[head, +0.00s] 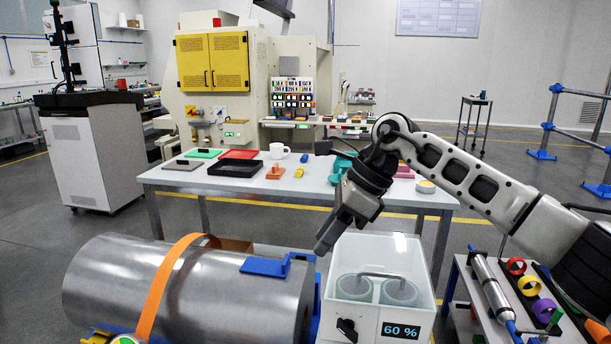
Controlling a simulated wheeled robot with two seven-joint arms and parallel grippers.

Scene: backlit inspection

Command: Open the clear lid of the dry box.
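The dry box (362,329) is a white box at the bottom centre, with a dark knob and a display reading 60 % on its front. Its clear lid (378,249) seems to lie flat over the top, and two pale grey-green round containers show inside. A grey bar handle (385,275) runs across the top. My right gripper (325,241) points down and left, above the box's back left corner and apart from the handle. Its fingers overlap from this angle, so their opening is hidden. My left gripper is out of view.
A low rack (461,290) with a metal tube and coloured rings is at right. A table (240,185) with trays and a mug stands behind.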

